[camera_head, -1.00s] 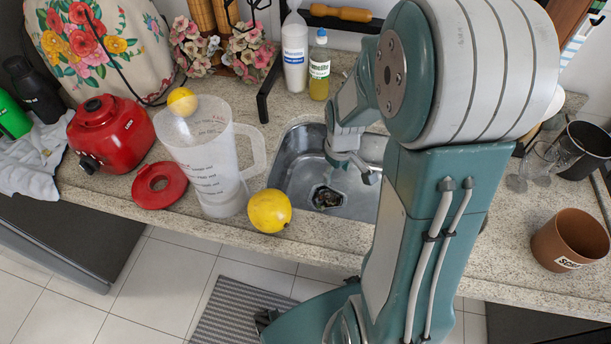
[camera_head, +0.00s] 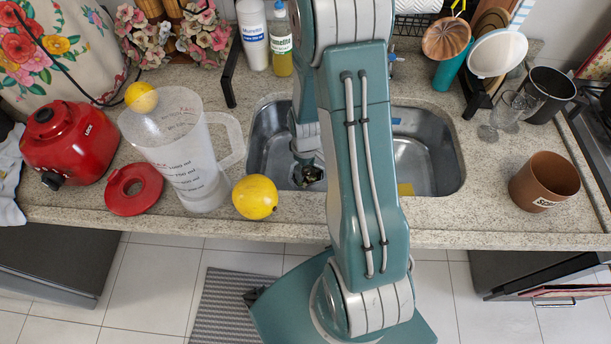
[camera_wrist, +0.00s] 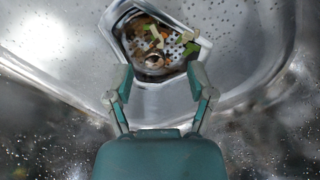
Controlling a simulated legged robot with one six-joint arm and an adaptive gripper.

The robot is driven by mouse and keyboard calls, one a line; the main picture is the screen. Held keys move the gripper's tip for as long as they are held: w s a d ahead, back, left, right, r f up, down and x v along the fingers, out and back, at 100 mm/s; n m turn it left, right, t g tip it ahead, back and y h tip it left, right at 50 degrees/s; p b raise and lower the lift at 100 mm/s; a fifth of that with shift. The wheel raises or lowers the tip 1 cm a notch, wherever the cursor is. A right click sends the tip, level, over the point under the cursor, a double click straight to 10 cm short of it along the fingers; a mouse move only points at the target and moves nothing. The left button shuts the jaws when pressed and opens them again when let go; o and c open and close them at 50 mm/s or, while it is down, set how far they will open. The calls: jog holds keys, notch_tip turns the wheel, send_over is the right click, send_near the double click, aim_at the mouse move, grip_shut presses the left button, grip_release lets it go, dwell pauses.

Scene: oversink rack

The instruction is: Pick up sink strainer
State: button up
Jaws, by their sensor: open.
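The sink strainer (camera_wrist: 176,50) is a perforated metal basket with green, orange and pale food scraps in it. It sits in the bottom of the steel sink (camera_head: 425,160). In the head view the strainer (camera_head: 312,178) shows only partly, small and dark, just below my gripper (camera_head: 305,158). In the wrist view my gripper (camera_wrist: 154,52) is open, with one finger on each side of the strainer. Nothing is held. I cannot tell whether the fingertips touch the strainer's rim. My arm hides the middle of the sink in the head view.
A yellow fruit (camera_head: 255,197) and a clear jug (camera_head: 180,150) stand left of the sink. A red blender base (camera_head: 68,140) is further left. Bottles (camera_head: 253,38) stand behind the sink. A brown pot (camera_head: 544,181) and glasses (camera_head: 508,112) are to the right.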

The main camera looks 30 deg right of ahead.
jog(key=shift+d+f, duration=0.25)
jog(key=shift+f, duration=0.85)
jog(key=shift+d+f, duration=0.15)
jog(key=shift+d, duration=0.05)
jog(key=shift+a, duration=0.25)
grip_shut()
jog(key=shift+d, duration=0.1)
